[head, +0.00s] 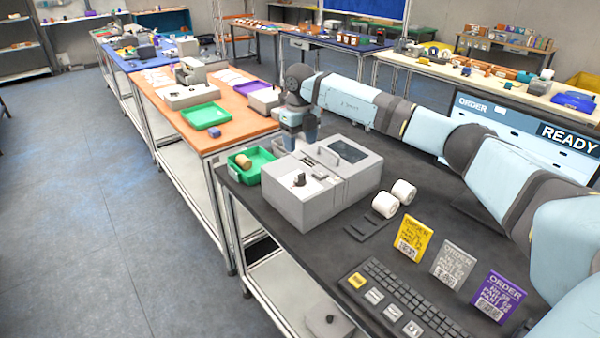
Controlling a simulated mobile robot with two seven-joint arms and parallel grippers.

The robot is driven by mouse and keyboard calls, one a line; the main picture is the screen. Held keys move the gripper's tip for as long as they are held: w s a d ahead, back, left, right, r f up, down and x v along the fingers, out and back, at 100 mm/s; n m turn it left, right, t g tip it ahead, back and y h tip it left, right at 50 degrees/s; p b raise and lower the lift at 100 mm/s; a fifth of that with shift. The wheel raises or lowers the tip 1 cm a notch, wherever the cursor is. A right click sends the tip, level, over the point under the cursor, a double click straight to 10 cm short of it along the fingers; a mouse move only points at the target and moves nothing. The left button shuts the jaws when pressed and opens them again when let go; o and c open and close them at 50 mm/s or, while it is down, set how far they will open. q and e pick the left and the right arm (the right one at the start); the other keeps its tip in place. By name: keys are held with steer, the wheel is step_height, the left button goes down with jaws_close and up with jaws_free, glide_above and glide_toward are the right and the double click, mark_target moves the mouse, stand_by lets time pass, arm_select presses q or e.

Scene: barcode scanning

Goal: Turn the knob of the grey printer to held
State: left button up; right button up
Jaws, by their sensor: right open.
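The grey printer (345,195) stands on the dark table at its left end. A small black knob (299,180) sticks up from the left part of the printer's top. Small markings beside the knob are too small to read. My right gripper (296,143) points down at the printer's far left edge, behind the knob and apart from it in the picture. It is open, and no object shows between its fingers. The fingertips are partly hidden by the printer. My left gripper is not in view.
A green tray (236,176) with a brown cylinder (243,161) sits left of the printer. Two white rolls (386,204) stand to its right. A screen (520,125) reads READY.

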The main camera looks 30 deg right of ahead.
mark_target(300, 174)
step_height(300, 174, down, 11)
steer(key=shift+r+p, duration=0.1)
steer(key=shift+p, duration=0.55)
steer(key=c, duration=0.9)
